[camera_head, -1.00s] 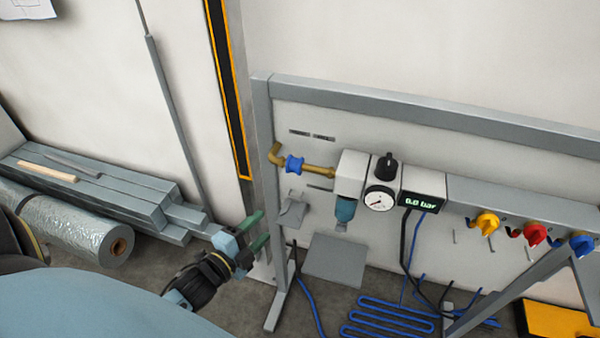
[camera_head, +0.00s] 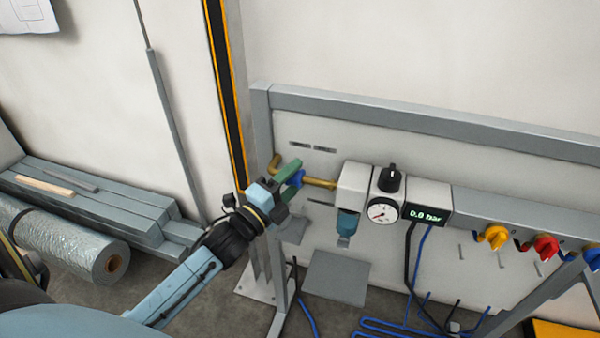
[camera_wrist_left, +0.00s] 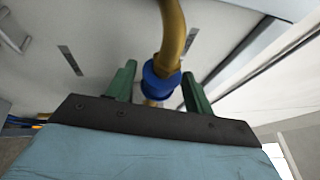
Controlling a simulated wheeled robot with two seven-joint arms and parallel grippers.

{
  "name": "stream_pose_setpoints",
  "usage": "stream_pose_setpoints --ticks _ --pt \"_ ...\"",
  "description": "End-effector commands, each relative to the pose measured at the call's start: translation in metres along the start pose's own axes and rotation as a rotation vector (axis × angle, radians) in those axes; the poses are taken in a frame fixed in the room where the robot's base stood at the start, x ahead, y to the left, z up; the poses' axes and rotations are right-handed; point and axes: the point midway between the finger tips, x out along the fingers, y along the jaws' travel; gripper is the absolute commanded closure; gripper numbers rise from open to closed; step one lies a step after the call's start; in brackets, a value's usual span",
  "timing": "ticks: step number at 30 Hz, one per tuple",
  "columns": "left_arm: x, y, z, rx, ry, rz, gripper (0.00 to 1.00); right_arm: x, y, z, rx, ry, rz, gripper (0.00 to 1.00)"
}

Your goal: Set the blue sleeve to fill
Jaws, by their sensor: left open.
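The blue sleeve (camera_head: 296,180) sits on the brass pipe (camera_head: 320,184) at the left of the panel, partly hidden behind my gripper in the head view. My left gripper (camera_head: 289,176) is open at the sleeve. In the left wrist view the blue sleeve (camera_wrist_left: 160,79) lies between the two green fingers (camera_wrist_left: 157,88), with gaps visible on both sides. The brass pipe bends away above it. The gauge (camera_head: 383,211) and the display (camera_head: 427,215), reading 0.0 bar, are to the right of the sleeve. My right gripper is not in view.
The grey panel frame (camera_head: 400,112) surrounds the fittings. A black knob (camera_head: 391,173) stands above the gauge. A foil roll (camera_head: 75,247) and grey bars (camera_head: 90,200) lie on the left.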

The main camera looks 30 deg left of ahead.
Motion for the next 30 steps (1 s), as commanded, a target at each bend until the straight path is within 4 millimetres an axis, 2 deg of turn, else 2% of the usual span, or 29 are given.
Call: stream_pose_setpoints --ticks 1,6,17,27,30 --pt "0.008 0.000 0.000 0.001 0.001 -0.003 0.48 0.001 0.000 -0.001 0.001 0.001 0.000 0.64" --pt "0.022 0.000 0.000 0.000 0.000 -0.001 0.48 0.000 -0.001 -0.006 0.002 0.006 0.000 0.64" --pt "0.026 0.000 0.000 0.000 0.000 0.001 0.48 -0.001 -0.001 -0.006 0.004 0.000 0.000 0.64" --pt "0.026 0.000 0.000 -0.001 0.000 0.001 0.91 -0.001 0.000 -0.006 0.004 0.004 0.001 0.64" --pt "0.026 0.000 0.000 -0.001 0.000 0.001 1.00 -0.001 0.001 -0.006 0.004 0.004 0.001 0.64"
